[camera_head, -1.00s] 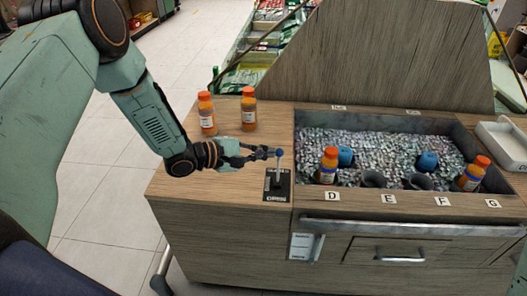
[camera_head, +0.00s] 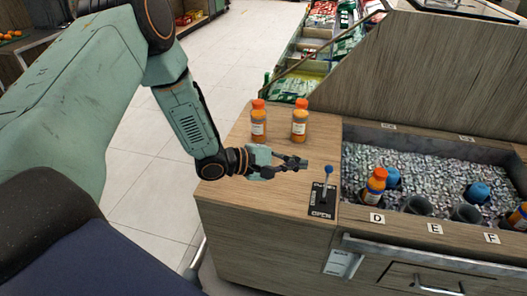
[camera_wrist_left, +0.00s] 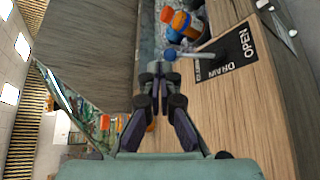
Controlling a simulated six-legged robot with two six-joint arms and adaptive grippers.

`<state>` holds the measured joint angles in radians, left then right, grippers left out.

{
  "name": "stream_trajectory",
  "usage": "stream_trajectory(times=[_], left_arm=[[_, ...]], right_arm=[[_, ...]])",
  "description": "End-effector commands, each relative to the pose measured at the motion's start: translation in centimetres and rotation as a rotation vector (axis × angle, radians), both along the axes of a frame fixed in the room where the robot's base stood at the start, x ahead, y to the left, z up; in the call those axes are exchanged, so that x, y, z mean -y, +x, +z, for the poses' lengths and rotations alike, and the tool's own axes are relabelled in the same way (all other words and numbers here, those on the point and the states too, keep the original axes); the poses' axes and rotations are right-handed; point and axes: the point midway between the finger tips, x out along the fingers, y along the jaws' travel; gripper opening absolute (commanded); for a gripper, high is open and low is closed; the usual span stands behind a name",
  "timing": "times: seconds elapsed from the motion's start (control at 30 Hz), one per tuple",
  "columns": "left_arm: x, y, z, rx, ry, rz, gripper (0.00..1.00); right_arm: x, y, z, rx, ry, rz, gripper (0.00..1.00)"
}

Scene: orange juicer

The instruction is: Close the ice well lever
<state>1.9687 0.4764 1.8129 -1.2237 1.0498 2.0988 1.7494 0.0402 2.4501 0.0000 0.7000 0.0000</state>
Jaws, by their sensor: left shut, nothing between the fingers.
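The ice well lever is a thin metal stem with a blue ball knob (camera_head: 328,169). It rises from a black plate (camera_head: 322,208) marked OPEN at the cart's front left. In the head view the stem stands nearly upright, leaning slightly right. My left gripper (camera_head: 303,164) is shut and empty, just left of the knob, with a small gap between them. In the left wrist view the shut fingertips (camera_wrist_left: 152,73) point toward the blue knob (camera_wrist_left: 170,54), and the plate (camera_wrist_left: 225,58) reads OPEN and DRAW. My right gripper is not in view.
Two orange-capped bottles (camera_head: 259,122) (camera_head: 300,120) stand on the wooden top behind my left gripper. The ice well (camera_head: 430,158) to the right holds ice, more bottles and dark cups. A wooden panel (camera_head: 440,85) rises behind. Free floor lies to the left.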

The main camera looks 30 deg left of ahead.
Motion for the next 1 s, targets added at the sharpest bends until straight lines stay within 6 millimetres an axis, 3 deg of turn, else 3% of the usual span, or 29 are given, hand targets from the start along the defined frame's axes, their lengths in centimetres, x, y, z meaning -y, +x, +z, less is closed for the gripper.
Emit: stream_trajectory(times=[0.53, 1.0], left_arm=[[-4.8, -4.2, 3.4, 0.000, -0.002, 0.001, 0.00], [-5.7, -5.0, 3.7, -0.001, 0.000, -0.003, 0.00]], right_arm=[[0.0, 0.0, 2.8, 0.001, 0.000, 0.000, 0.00], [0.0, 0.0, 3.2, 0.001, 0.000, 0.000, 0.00]])
